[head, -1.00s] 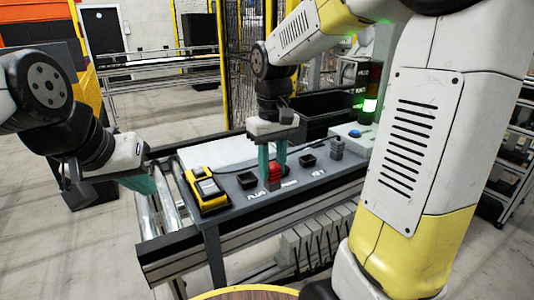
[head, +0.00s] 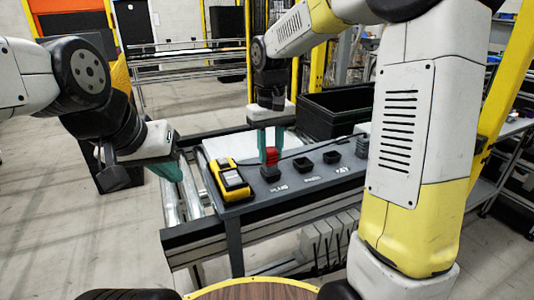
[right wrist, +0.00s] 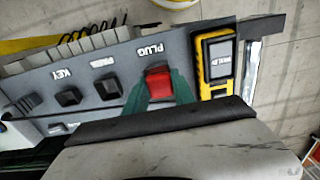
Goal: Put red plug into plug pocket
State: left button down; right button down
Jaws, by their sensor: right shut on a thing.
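The red plug (head: 271,155) is between the teal fingers of my right gripper (head: 271,147), which is shut on it. It is directly over the leftmost black pocket (head: 270,174), the one by the PLUG label. I cannot tell whether its lower end is inside the pocket or just above it. In the right wrist view the red plug (right wrist: 158,82) covers the pocket beneath the word PLUG. My left gripper (head: 184,184) hangs over the rollers left of the panel. Its fingers overlap, so its opening is unclear.
Two empty black pockets (head: 308,168) (head: 332,157) continue rightward on the grey panel. A yellow handheld device (head: 231,181) lies left of the plug pocket. A black crate (head: 335,112) stands behind. Conveyor rollers (head: 174,205) run along the left.

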aim_at(271, 158)
jog(key=shift+w+d+f, duration=0.1)
jog(key=shift+w+d, duration=0.05)
jog(key=shift+w, duration=1.05)
jog(key=shift+w+f, duration=0.15)
jog(key=shift+w, duration=0.1)
jog(key=shift+f, duration=1.6)
jog(key=shift+f, duration=0.2)
jog(key=c, duration=1.1)
grip_release()
jog(key=shift+o, duration=0.2)
jog(key=shift+r, duration=0.1)
